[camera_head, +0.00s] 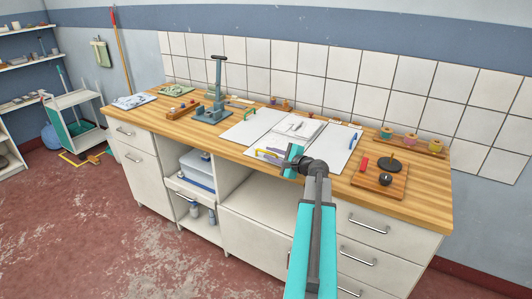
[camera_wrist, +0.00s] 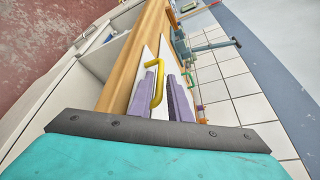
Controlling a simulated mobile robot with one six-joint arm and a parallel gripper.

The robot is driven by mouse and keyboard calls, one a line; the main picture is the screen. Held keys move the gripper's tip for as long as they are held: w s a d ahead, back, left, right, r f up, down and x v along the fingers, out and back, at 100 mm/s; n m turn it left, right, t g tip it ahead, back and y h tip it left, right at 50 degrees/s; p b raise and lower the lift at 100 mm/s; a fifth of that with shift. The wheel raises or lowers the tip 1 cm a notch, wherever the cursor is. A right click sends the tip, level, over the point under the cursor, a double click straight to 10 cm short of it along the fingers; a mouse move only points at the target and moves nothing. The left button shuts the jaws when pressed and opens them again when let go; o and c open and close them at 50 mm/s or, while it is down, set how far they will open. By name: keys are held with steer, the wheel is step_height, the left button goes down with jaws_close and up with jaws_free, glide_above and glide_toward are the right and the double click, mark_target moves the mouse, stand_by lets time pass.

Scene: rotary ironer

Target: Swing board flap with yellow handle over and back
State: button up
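The yellow handle (camera_head: 261,152) is at the front edge of the white board flap (camera_head: 274,143) on the worktop. In the wrist view the yellow handle (camera_wrist: 157,85) shows at the gap between my gripper's purple fingers, close to the left finger. My gripper (camera_head: 266,156) reaches over the front edge of the worktop to the handle. Its fingers (camera_wrist: 161,78) stand apart, so it is open. I cannot tell whether a finger touches the handle. My wrist hides part of the board in the head view.
A green handle (camera_head: 252,112) and a blue handle (camera_head: 353,141) stand on the white board area. A grey press (camera_head: 213,105) is to the left. A wooden board (camera_head: 379,180) with a red block and dark knobs is to the right. Cups (camera_head: 411,140) stand by the tiled wall.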

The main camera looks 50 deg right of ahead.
steer(key=shift+x, duration=1.2)
jaws_close()
